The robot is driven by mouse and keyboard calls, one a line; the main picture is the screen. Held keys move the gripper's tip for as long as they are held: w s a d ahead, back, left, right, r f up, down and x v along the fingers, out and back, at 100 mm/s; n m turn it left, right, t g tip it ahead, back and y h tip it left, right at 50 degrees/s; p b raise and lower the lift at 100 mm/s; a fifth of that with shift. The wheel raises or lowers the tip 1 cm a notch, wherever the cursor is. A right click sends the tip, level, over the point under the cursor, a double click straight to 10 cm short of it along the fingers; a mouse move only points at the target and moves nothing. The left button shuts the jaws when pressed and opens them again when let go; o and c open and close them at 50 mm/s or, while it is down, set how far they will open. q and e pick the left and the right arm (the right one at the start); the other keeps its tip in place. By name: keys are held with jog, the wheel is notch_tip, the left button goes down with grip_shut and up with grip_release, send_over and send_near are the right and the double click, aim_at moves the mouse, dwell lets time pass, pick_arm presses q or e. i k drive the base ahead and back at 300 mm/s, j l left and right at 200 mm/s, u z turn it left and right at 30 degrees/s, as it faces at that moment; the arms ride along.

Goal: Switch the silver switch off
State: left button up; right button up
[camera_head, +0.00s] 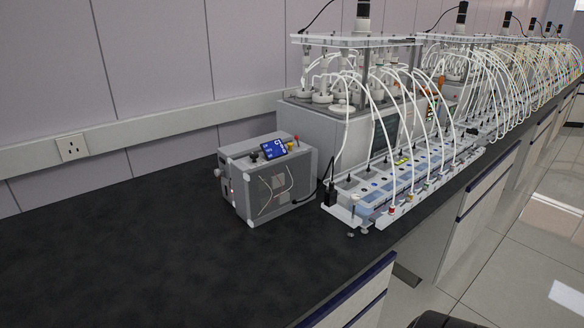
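A grey box-shaped device (296,182) stands on the dark bench top. It has a small lit blue display (273,149) on top, with a black knob and a red knob beside it. A small red light (232,191) glows on its left face, among details too small to make out. I cannot clearly pick out a silver switch; one on that left face would be too small to tell. Neither of my grippers is in view.
More such units line the bench. A wall socket (72,147) is at left. The bench top (130,255) is clear at left and front.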

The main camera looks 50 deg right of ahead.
aim_at(224, 181)
jog(key=z, duration=1.4)
jog(key=i+l, duration=0.1)
jog(key=i+u, duration=0.05)
